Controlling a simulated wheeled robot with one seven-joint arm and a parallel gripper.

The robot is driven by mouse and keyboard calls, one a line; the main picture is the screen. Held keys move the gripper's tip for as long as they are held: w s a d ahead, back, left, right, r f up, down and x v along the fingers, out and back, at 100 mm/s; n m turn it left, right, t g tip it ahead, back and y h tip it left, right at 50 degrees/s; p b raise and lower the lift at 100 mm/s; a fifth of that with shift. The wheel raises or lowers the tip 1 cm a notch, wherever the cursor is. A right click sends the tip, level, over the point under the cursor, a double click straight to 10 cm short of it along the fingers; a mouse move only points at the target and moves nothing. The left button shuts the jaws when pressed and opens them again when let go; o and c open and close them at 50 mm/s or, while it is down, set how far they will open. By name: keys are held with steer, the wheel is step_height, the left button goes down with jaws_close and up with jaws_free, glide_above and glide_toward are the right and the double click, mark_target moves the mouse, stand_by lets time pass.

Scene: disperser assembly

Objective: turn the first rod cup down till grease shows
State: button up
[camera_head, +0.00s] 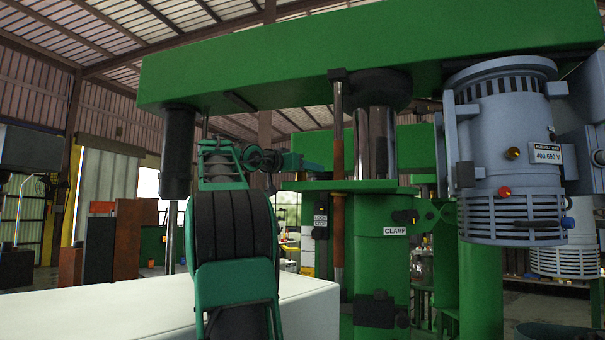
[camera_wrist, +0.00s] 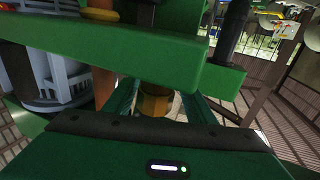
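In the wrist view a brass-coloured cup (camera_wrist: 155,102) shows beneath a green beam, between the two fingers of my gripper (camera_wrist: 160,98). The fingers stand apart, with a light gap beside the cup on the right; contact cannot be made out. No grease can be made out on the cup. In the head view my gripper (camera_head: 310,167) reaches right, close to an upright rod (camera_head: 338,210) with brown lengths, in front of the green column. The cup cannot be picked out there.
The green disperser's top beam (camera_head: 300,62) spans overhead. A grey motor (camera_head: 510,150) hangs at the right. A black cylinder (camera_head: 179,150) hangs from the beam's left end. A column with a CLAMP label (camera_head: 395,231) stands behind the rod. A white block (camera_head: 120,308) fills the lower left.

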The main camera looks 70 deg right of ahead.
steer(key=shift+s, duration=0.15)
steer(key=v, duration=1.1)
steer(key=shift+d+f, duration=0.1)
steer(key=shift+d, duration=0.05)
